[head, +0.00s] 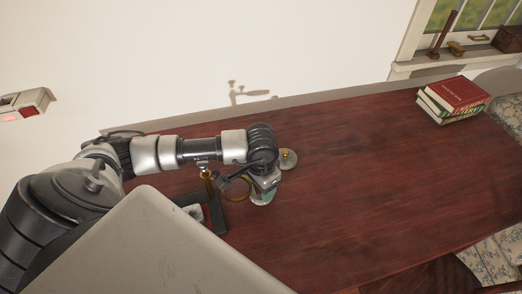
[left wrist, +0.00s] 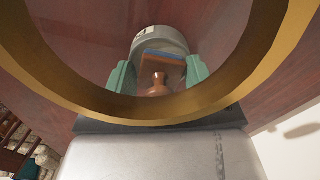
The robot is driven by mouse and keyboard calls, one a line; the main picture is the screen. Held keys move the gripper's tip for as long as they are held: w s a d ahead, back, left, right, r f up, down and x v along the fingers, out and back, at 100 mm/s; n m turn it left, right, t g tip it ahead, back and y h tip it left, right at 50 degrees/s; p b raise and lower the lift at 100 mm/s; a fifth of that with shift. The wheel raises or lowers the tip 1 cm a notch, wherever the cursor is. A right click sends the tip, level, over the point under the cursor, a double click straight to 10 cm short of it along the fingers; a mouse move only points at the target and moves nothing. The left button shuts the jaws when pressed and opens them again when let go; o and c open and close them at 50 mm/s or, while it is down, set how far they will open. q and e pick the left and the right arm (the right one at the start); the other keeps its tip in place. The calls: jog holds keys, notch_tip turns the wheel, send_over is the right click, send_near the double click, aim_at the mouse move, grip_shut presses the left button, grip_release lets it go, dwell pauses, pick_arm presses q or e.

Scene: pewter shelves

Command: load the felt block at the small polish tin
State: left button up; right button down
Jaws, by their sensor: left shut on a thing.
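My left gripper (head: 264,193) points down over the dark red table. In the left wrist view, its green fingers (left wrist: 160,74) are shut on the felt block (left wrist: 166,59), a brown block with a blue edge and a rounded brown knob facing the camera. The small polish tin (left wrist: 160,38), round and grey, shows just beyond the block. I cannot tell whether the block touches it. In the head view the gripper hides the block and most of what lies beneath it. My right gripper is not in view.
A brass ring (head: 237,188) stands close beside the gripper and crosses the left wrist view (left wrist: 160,110). A dark frame (head: 217,213) lies near it. A round grey piece with a brass knob (head: 288,158) lies behind. Books (head: 452,98) are far right; the table's middle is clear.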

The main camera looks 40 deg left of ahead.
pick_arm(q)
jog(key=shift+f+b, duration=0.1)
jog(key=shift+b, duration=0.25)
dwell(1.1)
jog(key=shift+r+p, duration=0.5)
jog(key=shift+r, duration=0.45)
jog(key=shift+r+p, duration=1.1)
jog(key=shift+r, duration=1.5)
